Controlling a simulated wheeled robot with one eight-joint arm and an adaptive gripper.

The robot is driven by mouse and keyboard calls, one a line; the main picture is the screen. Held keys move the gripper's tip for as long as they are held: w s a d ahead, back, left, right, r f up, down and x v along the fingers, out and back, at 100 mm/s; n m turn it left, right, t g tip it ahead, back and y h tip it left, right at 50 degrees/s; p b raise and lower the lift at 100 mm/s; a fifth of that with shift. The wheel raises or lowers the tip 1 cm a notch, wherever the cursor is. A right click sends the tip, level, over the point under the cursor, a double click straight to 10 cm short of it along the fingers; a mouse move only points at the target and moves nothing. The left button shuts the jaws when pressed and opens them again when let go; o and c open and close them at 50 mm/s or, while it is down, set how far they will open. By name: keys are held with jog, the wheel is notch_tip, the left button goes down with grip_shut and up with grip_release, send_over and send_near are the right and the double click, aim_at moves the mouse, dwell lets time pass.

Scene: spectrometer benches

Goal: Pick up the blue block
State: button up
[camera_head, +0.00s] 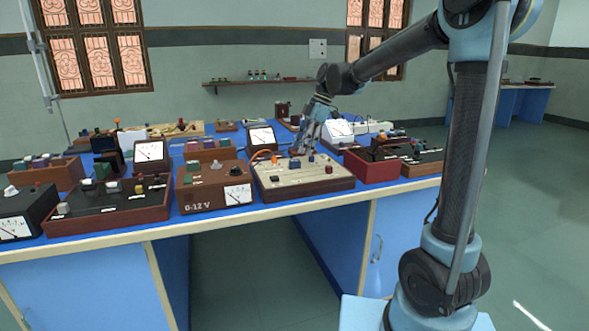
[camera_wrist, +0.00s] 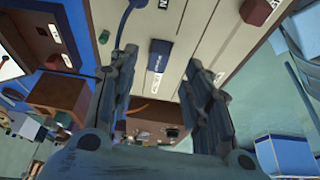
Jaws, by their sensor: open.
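The blue block (camera_wrist: 159,55) sits on the cream top of a wooden-sided board, near the middle of the wrist view. In the head view, a small blue block (camera_head: 295,164) shows on the same board (camera_head: 290,184), close under my gripper (camera_head: 301,150). In the wrist view my gripper (camera_wrist: 163,58) is open, with one finger to the left and one to the right of the block. The fingers appear apart from it and nothing is held. How high the fingertips are above the board is hard to tell.
A red block (camera_wrist: 258,12) and a small green piece (camera_wrist: 103,37) are also on the board. A 0-12 V meter box (camera_head: 214,188) stands left of the board, and a red tray (camera_head: 371,168) stands to its right. The blue bench is crowded with instruments.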

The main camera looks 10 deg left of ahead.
aim_at(295, 161)
jog(key=shift+a+x, duration=0.15)
jog(key=shift+x, duration=1.25)
jog(key=shift+a+x, duration=0.15)
jog(key=shift+x, duration=1.2)
jog(key=shift+s+r, duration=0.15)
jog(key=shift+s, duration=0.05)
grip_shut()
